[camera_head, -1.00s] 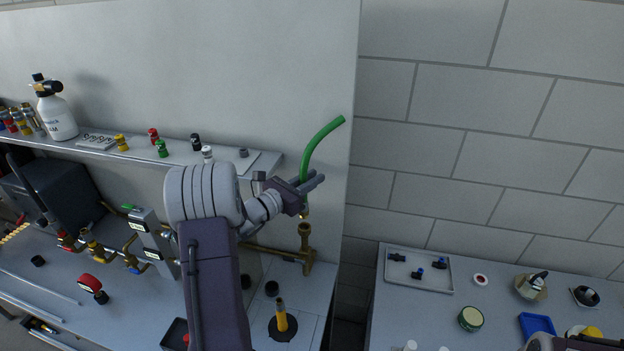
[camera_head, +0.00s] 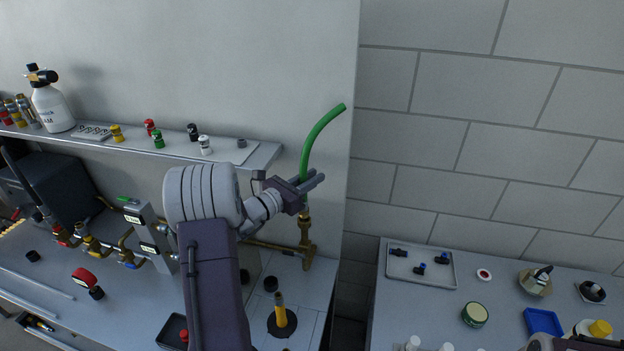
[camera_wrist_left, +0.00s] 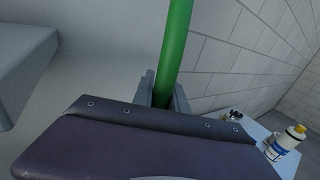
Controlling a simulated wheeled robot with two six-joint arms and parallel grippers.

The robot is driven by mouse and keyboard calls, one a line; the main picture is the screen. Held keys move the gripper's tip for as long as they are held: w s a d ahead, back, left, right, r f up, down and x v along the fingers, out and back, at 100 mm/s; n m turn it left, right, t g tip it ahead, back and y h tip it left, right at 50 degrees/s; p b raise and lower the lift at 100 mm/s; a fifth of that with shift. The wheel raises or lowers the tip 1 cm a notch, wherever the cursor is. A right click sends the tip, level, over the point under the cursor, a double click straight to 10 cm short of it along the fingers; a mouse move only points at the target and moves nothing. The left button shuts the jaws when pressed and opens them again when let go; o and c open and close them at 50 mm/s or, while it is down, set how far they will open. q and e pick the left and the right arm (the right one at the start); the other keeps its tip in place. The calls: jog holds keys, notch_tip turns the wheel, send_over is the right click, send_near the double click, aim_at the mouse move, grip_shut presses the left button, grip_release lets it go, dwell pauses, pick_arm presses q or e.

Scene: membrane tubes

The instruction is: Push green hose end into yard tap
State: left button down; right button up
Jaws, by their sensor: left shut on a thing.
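The green hose (camera_head: 318,137) stands upright and curves to the right at its top. My left gripper (camera_head: 311,186) is shut on the hose near its lower end. The hose also shows between the fingers in the left wrist view (camera_wrist_left: 174,52). The brass yard tap (camera_head: 305,249) stands directly below the gripper, its upright outlet in line with the hose. A short brass-coloured piece shows under the fingers, at or against the top of the tap. Whether the hose end is inside the outlet cannot be told. My right gripper's fingers are not in view.
A grey wall panel (camera_head: 230,60) stands behind the hose. A shelf (camera_head: 262,157) with small coloured fittings is to the left. A side table (camera_head: 390,315) with a tray is to the right.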

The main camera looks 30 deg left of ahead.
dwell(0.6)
pick_arm(q)
jog(key=shift+b, duration=0.35)
dwell(0.3)
dwell(0.3)
jog(key=shift+s+f+b, duration=0.1)
jog(key=shift+f+b, duration=1.2)
jog(key=shift+b, duration=0.15)
jog(key=c, duration=1.3)
grip_release()
jog(key=shift+o, duration=0.2)
